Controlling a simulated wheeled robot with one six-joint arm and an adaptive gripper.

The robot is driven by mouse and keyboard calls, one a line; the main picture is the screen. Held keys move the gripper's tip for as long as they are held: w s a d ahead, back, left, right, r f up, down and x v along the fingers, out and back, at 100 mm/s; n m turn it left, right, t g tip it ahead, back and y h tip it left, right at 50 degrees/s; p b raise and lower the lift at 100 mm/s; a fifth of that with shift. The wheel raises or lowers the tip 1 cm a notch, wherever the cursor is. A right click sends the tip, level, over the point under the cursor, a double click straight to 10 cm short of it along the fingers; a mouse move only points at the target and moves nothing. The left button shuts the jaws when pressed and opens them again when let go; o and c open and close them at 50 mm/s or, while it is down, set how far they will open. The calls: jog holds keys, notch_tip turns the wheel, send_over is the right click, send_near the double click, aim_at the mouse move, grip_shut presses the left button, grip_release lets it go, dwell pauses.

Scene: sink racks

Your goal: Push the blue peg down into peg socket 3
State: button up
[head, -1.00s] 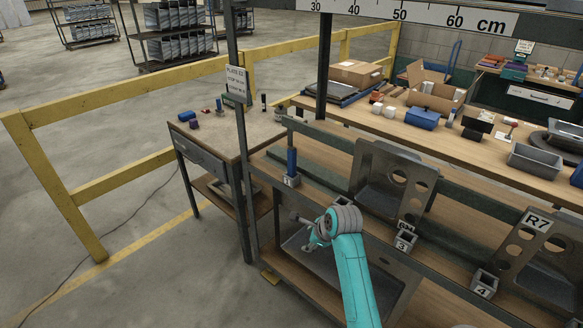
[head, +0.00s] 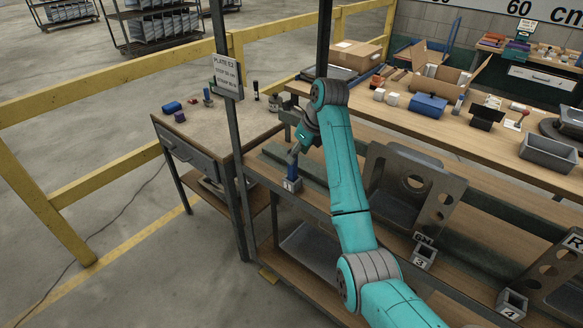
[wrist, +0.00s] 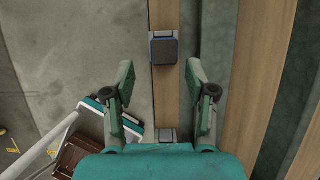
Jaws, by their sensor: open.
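The blue peg (head: 292,172) stands upright in the socket marked 1 (head: 291,186), at the left end of the rack in the head view. Its blue-edged square top (wrist: 163,51) shows in the wrist view, ahead of my open fingers. My gripper (head: 296,150) is at the peg's upper end in the head view and hides part of it. In the wrist view my gripper (wrist: 160,78) has its fingers spread wide with nothing between them. Peg socket 3 (head: 424,258) is to the right along the rack, under the grey plate, and looks empty.
A grey plate with round holes (head: 410,195) stands behind socket 3. Socket 4 (head: 511,305) is further right. A dark post (head: 238,170) rises left of my gripper. A side table (head: 225,130) holds small items. Another socket (wrist: 165,135) shows low in the wrist view.

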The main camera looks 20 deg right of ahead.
aim_at(292, 166)
jog(key=shift+d+x, duration=0.1)
jog(key=shift+x, duration=1.8)
jog(key=shift+d+x, duration=0.15)
jog(key=shift+x, duration=1.75)
jog(key=shift+w, duration=0.1)
grip_shut()
